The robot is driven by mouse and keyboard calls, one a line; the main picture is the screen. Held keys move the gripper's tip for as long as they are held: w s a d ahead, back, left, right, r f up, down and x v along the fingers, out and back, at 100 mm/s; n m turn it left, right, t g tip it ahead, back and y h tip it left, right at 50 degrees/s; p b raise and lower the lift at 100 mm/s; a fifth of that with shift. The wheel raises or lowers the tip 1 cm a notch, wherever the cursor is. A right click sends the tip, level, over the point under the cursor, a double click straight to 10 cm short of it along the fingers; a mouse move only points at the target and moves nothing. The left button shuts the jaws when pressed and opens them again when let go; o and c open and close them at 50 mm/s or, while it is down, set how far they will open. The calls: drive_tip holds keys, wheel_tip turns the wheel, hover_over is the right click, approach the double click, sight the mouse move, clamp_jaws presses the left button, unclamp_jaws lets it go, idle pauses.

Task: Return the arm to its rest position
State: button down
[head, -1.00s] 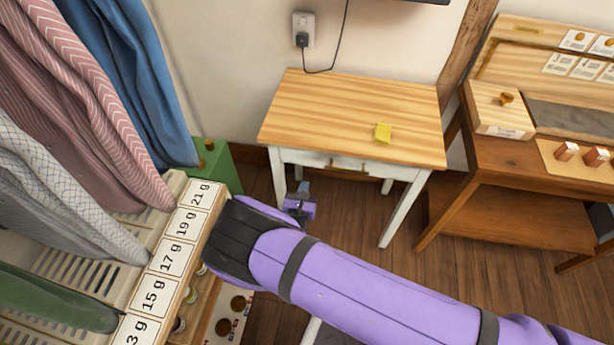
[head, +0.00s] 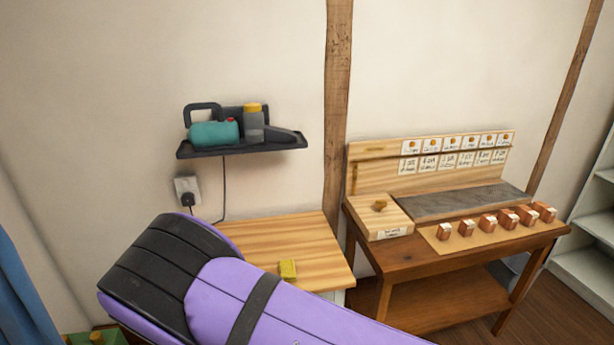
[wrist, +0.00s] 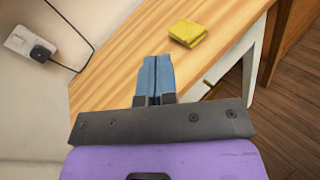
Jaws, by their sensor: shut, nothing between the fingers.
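My purple arm with its black joint cover crosses the lower left of the head view, in front of the small wooden-topped table (head: 300,240). My gripper (wrist: 157,60) shows in the wrist view with its two blue fingers together and nothing between them. It is over the left part of the tabletop (wrist: 110,85). A yellow block or folded cloth (wrist: 187,32) lies on the tabletop, apart from the fingers; it also shows in the head view (head: 288,269). In the head view my gripper is hidden behind the arm.
A black wall shelf (head: 225,149) holds a teal device. A wall socket (head: 186,188) with a plug and cable is below it. A brown workbench (head: 400,262) with several copper-coloured blocks stands at right. Blue clothing (head: 22,300) hangs at the left edge.

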drive_tip(key=w+d+r+m+g+h, duration=0.2)
drive_tip(key=d+r+m+g, duration=0.4)
drive_tip(key=d+r, duration=0.6)
drive_tip(key=w+d+r+m+g+h, duration=0.2)
drive_tip(key=d+r+m+g, duration=0.2)
drive_tip(key=d+r+m, duration=0.55)
drive_tip(key=s+d+r+m+g+y, duration=0.2)
drive_tip(key=s+d+r+m+y, duration=0.1)
drive_tip(key=s+d+r, duration=0.55)
drive_tip(key=s+d+r+m+g+y, duration=0.1)
drive_tip(key=s+d+r+m+y, duration=0.4)
drive_tip(key=d+r, duration=0.6)
drive_tip(key=s+d+r+m+t, duration=0.1)
drive_tip(key=s+d+m, duration=0.1)
drive_tip(key=s, duration=0.6)
drive_tip(key=s+d+r+m+t+y, duration=0.1)
drive_tip(key=s+d+r+m, duration=0.1)
drive_tip(key=s, duration=0.7)
drive_tip(key=shift+s+m+t+y, duration=0.2)
drive_tip(key=shift+m+t+y, duration=0.1)
drive_tip(key=shift+m, duration=0.05)
